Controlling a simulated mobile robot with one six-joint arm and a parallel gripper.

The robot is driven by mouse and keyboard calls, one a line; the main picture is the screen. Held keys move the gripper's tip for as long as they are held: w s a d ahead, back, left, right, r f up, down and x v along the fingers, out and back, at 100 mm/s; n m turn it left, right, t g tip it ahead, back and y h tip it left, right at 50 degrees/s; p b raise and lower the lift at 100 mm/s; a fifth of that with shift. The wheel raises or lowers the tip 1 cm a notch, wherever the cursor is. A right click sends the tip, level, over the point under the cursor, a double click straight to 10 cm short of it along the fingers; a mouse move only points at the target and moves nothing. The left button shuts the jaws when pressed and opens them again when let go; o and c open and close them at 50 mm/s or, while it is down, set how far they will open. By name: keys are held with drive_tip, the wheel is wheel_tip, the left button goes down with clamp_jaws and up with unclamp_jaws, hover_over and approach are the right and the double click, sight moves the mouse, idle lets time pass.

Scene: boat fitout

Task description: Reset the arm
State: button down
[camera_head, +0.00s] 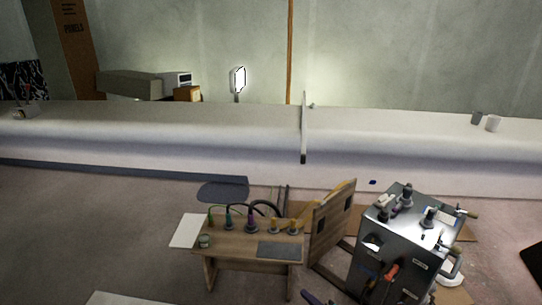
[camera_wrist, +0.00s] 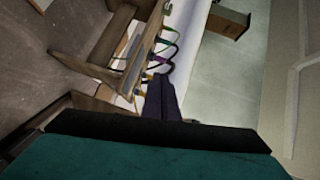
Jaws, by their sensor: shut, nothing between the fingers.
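My gripper (camera_wrist: 161,80) shows in the wrist view as dark fingers pressed together, with nothing between them. It is apart from the wooden bench (camera_wrist: 96,52) that shows tilted behind it. Several cables with coloured ends (camera_wrist: 164,48) appear just beyond the fingertips, but I cannot tell the distance. I cannot make out my gripper for certain in the head view.
In the head view, a small wooden bench (camera_head: 232,242) holds several cable plugs. A metal cabinet (camera_head: 385,255) with fittings on top stands to its right, and a wooden panel (camera_head: 331,225) leans between them. A long white hull (camera_head: 200,130) crosses behind.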

drive_tip(key=s+a+f+n+g+y+p, duration=0.25)
drive_tip(key=s+a+n+g, duration=0.25)
drive_tip(key=s+a+g, duration=0.4)
drive_tip(key=s+a+f+n+g+h+p, duration=0.2)
drive_tip(key=s+a+f+n+g+p, duration=0.15)
drive_tip(key=s, duration=0.65)
drive_tip(key=s+d+f+g+h, duration=0.2)
drive_tip(key=s+d+h, duration=0.3)
drive_tip(key=d, duration=0.3)
drive_tip(key=s+d+f+g+h, duration=0.3)
drive_tip(key=s+d, duration=0.3)
drive_tip(key=d, duration=0.2)
drive_tip(key=shift+s+d+n+g+h, duration=0.15)
drive_tip(key=shift+n+g+h, duration=0.35)
drive_tip(key=shift+h, duration=0.35)
